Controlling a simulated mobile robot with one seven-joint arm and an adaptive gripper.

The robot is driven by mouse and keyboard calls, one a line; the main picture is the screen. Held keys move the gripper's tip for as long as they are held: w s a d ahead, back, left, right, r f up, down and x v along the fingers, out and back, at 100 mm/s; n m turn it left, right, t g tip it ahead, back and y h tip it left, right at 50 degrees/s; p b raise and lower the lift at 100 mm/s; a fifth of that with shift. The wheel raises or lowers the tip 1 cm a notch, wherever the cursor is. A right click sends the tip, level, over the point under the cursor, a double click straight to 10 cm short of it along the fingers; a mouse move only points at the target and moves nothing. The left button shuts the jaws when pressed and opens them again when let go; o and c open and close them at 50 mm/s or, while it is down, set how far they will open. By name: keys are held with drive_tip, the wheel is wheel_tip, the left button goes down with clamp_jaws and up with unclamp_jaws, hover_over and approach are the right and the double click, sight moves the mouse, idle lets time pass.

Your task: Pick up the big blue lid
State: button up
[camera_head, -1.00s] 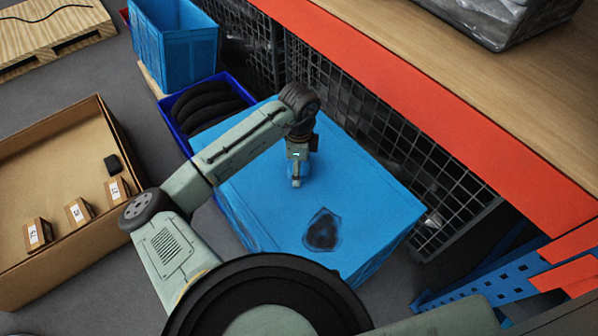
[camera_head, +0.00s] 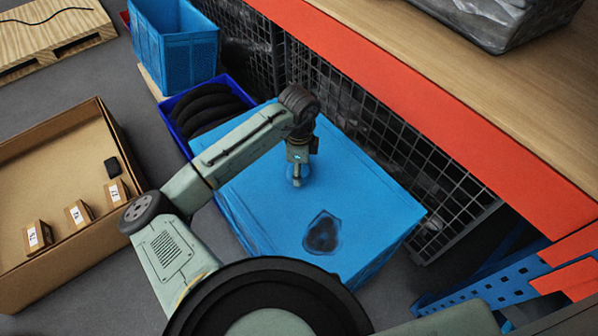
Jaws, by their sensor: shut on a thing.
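The big blue lid (camera_head: 362,200) is the broad flat top over a large blue container in the middle of the view. It has a dark, irregular patch near its front edge. My gripper (camera_head: 297,180) points down at the middle of the lid, over a small rounded blue part there. It is shut on the lid at that part. The fingertips are small in the picture, and the exact contact is hard to see. The lid looks level and I see no clear gap under it.
A dark blue crate with black curved items (camera_head: 206,108) stands close behind left. A tall blue bin (camera_head: 175,50) is beyond it. A cardboard box with small labelled boxes (camera_head: 60,150) lies left. An orange-edged shelf (camera_head: 440,115) and a wire mesh panel (camera_head: 375,125) bound the right.

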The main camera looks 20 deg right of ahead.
drive_tip(key=shift+r+b, duration=0.45)
drive_tip(key=shift+r, duration=0.5)
drive_tip(key=shift+s+a+r+b, duration=0.1)
drive_tip(key=shift+s+r+b, duration=0.1)
drive_tip(key=shift+r, duration=0.2)
drive_tip(key=shift+s+a+r+b, duration=0.1)
drive_tip(key=shift+r+b, duration=0.1)
drive_tip(key=shift+r, duration=0.15)
drive_tip(key=r+b, duration=0.1)
drive_tip(key=b, duration=0.3)
hover_over(279, 220)
drive_tip(key=shift+r, duration=0.2)
drive_tip(key=shift+s+a+r, duration=0.2)
drive_tip(key=shift+s+a, duration=0.05)
drive_tip(key=shift+s, duration=0.25)
drive_tip(key=shift+r+p, duration=1.05)
drive_tip(key=shift+p, duration=0.05)
wheel_tip(279, 220, up, 5)
drive_tip(key=p, duration=0.4)
drive_tip(key=shift+f, duration=0.1)
